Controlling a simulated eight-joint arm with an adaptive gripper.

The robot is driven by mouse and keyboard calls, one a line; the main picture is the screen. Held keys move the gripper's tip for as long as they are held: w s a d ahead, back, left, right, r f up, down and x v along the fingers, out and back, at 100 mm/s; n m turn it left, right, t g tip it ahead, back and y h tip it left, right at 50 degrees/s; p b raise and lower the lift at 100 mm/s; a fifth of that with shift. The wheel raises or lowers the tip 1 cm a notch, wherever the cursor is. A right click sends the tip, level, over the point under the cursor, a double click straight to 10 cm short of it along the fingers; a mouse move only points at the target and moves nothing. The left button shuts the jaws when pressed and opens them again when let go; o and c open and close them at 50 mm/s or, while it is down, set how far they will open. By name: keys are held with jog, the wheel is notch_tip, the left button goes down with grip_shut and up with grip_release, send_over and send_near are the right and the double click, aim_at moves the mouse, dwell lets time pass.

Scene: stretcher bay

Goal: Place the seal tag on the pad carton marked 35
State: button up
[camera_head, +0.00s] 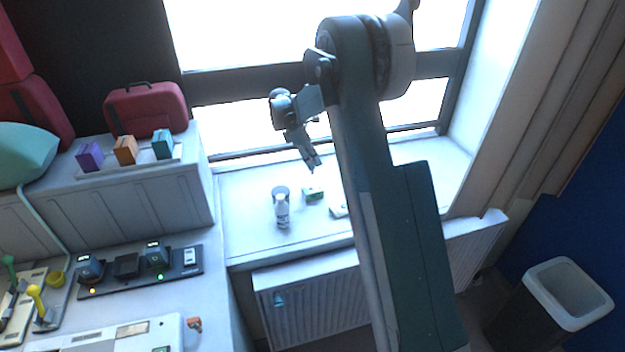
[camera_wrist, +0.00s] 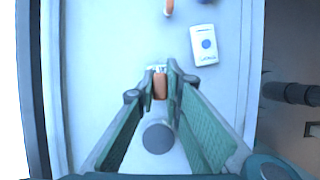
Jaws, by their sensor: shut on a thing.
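My gripper (camera_head: 314,166) hangs over the windowsill, fingers pointing down. In the wrist view, my gripper (camera_wrist: 160,76) is shut on a small orange piece (camera_wrist: 159,87), apparently the seal tag. The tag cannot be made out in the head view. A purple carton (camera_head: 89,157), an orange carton (camera_head: 125,150) and a teal carton (camera_head: 162,144) stand in a row on the ledge at the left, well away from my gripper. Their markings are too small to read, so I cannot tell which is 35.
A white bottle (camera_head: 282,209), a small green-and-white box (camera_head: 313,193) and a white packet (camera_head: 339,210), partly behind my arm, are on the sill (camera_head: 250,240). The packet (camera_wrist: 204,45) has a blue dot. A red bag (camera_head: 147,108) stands behind the cartons. A bin (camera_head: 555,300) is at right.

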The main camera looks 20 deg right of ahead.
jog(key=shift+f, duration=2.05)
jog(key=shift+f, duration=1.85)
jog(key=shift+f, duration=0.15)
jog(key=o, duration=0.7)
jog(key=shift+r, duration=0.2)
jog(key=v, duration=1.2)
